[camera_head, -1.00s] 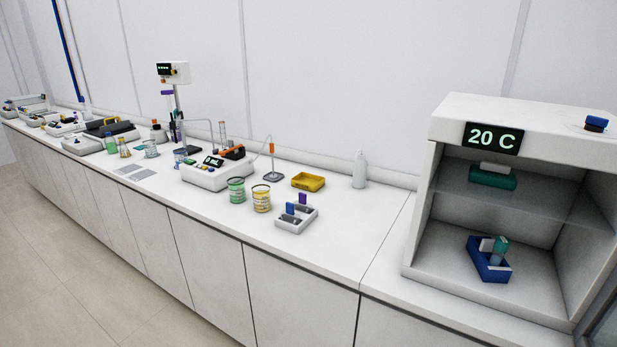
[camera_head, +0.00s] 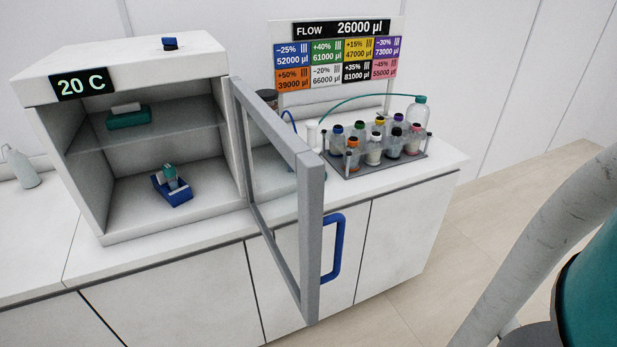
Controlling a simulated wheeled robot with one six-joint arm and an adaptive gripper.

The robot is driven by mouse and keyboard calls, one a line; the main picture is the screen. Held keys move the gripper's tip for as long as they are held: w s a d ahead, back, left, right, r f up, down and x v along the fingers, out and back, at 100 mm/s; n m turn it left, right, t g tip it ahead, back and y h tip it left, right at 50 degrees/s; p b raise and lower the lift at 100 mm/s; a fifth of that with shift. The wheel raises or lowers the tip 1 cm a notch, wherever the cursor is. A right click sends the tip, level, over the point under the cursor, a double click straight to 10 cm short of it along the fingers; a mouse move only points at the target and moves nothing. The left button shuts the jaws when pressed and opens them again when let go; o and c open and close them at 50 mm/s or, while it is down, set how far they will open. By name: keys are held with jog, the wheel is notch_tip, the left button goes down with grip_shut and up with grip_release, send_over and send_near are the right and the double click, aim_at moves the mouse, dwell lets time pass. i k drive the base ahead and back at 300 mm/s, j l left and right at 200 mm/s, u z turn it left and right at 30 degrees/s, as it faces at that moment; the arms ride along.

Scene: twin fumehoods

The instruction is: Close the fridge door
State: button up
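The fridge (camera_head: 88,232) is a white box on the counter at the left, with a "20 C" display on its top front edge. Its door (camera_head: 309,230) is a grey frame with a clear pane, hinged on the fridge's right side. The door stands wide open and sticks out over the counter's front edge. A blue handle (camera_head: 338,250) is on the door's outer face, to the right of the frame. Inside are a teal item on the upper shelf and a blue rack (camera_head: 177,193) on the floor. My gripper is not in view.
A rack of several capped bottles (camera_head: 362,167) stands on the counter right of the door, before a colourful FLOW sign (camera_head: 340,64). A wash bottle (camera_head: 22,168) stands left of the fridge. Part of my arm shows at the right edge. Floor at the right is clear.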

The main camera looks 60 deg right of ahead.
aim_at(284, 179)
jog(key=k+l, duration=0.4)
jog(key=k+l+z, duration=0.1)
jog(key=k+l, duration=0.3)
jog(key=l, duration=0.25)
